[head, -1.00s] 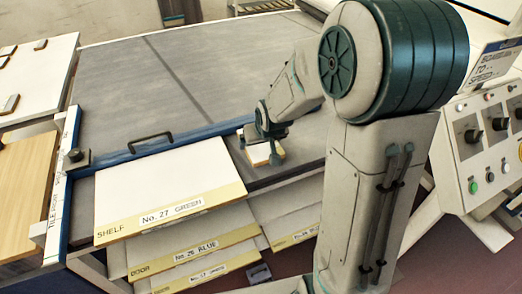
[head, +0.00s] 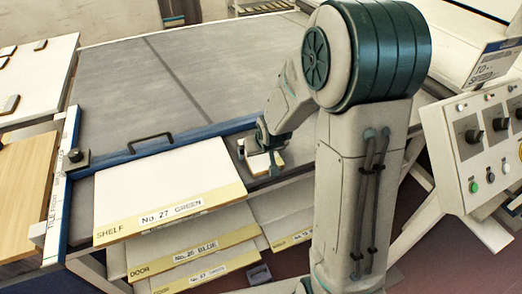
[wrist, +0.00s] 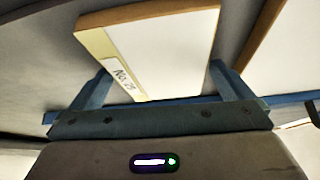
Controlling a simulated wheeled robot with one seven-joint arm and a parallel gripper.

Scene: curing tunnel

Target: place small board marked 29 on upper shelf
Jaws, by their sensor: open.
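The small board (wrist: 165,50) has a white face, a tan edge strip and a label that reads like No. 29, partly blurred. In the wrist view it lies between the two spread fingers of my gripper (wrist: 160,68), with gaps at its sides. In the head view the small board (head: 264,163) lies on the grey bed beside the large board, and my gripper (head: 262,148) is right over it, partly hiding it. My gripper is open. I cannot single out the upper shelf for certain.
A large board marked No. 27 GREEN (head: 160,190) lies just left of my gripper. Boards marked No. 26 BLUE (head: 195,255) and others sit lower. A blue rail (head: 190,135) with a black handle (head: 150,141) runs behind. The control panel (head: 485,150) stands right. The grey bed (head: 190,80) is largely clear.

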